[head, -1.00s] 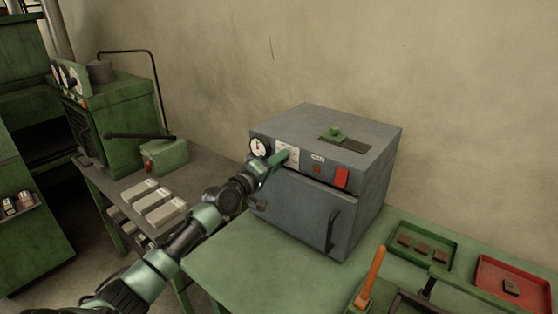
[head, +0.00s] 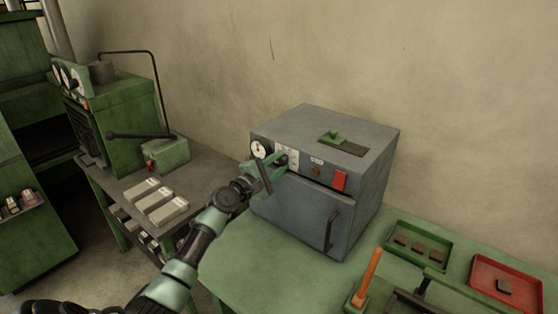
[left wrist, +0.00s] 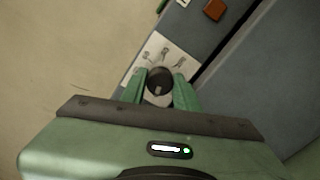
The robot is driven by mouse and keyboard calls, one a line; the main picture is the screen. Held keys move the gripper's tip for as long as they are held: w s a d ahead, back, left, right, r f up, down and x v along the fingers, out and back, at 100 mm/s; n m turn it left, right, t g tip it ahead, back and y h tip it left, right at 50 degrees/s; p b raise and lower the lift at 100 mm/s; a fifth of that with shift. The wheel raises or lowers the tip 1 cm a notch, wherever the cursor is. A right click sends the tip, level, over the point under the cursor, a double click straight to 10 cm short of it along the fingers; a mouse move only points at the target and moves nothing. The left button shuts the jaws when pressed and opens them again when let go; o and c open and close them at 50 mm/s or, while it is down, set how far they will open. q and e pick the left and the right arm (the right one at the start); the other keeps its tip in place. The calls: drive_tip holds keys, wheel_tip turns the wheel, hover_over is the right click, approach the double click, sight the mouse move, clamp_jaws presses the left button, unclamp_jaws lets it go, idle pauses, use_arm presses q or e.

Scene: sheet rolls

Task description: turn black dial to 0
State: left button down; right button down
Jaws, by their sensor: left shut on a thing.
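The black dial (left wrist: 160,80) is on the front panel of the grey oven-like box (head: 306,215), on a white label plate (left wrist: 158,56) with small printed marks. My left gripper (head: 281,161) reaches the panel from the front left. In the left wrist view its green fingers (left wrist: 159,88) sit on both sides of the dial and are shut on it. A light mark shows on the dial's face. The printed figures are too small to read. My right gripper is not in view.
A round gauge (head: 260,149) sits left of the dial and a red switch (head: 340,181) to the right. The box stands on a green bench (head: 240,262). A green tray (head: 418,245) and a red tray (head: 506,283) lie at right.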

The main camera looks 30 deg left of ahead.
use_arm(q)
drive_tip(key=shift+n, duration=0.6)
drive_tip(key=c, duration=1.1)
unclamp_jaws()
drive_tip(key=shift+o, duration=0.2)
drive_tip(key=shift+s, duration=0.1)
drive_tip(key=s, duration=0.7)
drive_tip(key=shift+s+a, duration=0.3)
drive_tip(key=shift+a, duration=0.05)
drive_tip(key=shift+f, duration=0.1)
